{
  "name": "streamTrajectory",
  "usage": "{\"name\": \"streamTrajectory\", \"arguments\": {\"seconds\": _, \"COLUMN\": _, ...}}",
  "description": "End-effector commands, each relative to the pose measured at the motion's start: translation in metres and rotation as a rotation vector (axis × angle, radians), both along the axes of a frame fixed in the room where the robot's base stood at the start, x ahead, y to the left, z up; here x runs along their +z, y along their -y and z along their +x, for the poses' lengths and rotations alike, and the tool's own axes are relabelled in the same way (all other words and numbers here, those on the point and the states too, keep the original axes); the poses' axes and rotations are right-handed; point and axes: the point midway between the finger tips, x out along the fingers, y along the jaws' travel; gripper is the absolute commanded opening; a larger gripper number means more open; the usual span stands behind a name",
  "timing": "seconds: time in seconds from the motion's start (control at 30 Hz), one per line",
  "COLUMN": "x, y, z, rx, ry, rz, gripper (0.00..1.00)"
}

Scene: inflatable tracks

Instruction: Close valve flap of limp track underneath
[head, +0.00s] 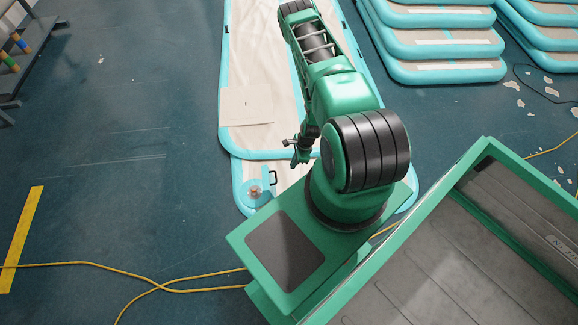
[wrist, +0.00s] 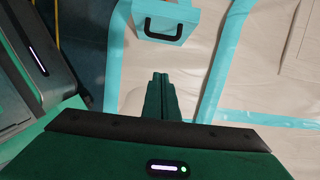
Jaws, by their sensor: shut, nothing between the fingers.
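The lower track (head: 242,172) is beige with a teal border and lies partly under another track. A round teal valve (head: 255,191) with a small orange-brown centre sits at its near left corner. I cannot tell how its flap stands, and the valve does not show in the wrist view. A black handle (head: 272,178) on a teal patch is beside the valve; the handle also shows in the wrist view (wrist: 164,36). My gripper (head: 300,160) is shut and empty, up and right of the valve. Its fingers (wrist: 160,76) point toward the handle in the wrist view.
The upper track (head: 238,80) covers the far part of the lower one and carries a pale square marked 1 (head: 247,105). Stacked tracks (head: 445,50) stand at the back right. A yellow cable (head: 90,264) crosses the floor. The floor at left is mostly clear.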

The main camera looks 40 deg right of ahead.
Motion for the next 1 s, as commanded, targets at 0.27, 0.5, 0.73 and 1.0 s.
{"name": "streamTrajectory", "arguments": {"seconds": 0.27, "x": -0.048, "y": -0.010, "z": 0.005, "rx": 0.005, "ry": -0.002, "rz": 0.000, "gripper": 0.00}}
{"name": "streamTrajectory", "arguments": {"seconds": 0.5, "x": -0.082, "y": -0.022, "z": 0.014, "rx": 0.007, "ry": 0.001, "rz": 0.000, "gripper": 0.00}}
{"name": "streamTrajectory", "arguments": {"seconds": 0.73, "x": -0.080, "y": -0.043, "z": 0.028, "rx": 0.004, "ry": 0.001, "rz": -0.001, "gripper": 0.00}}
{"name": "streamTrajectory", "arguments": {"seconds": 1.0, "x": -0.080, "y": -0.050, "z": 0.032, "rx": 0.001, "ry": 0.000, "rz": 0.000, "gripper": 0.00}}
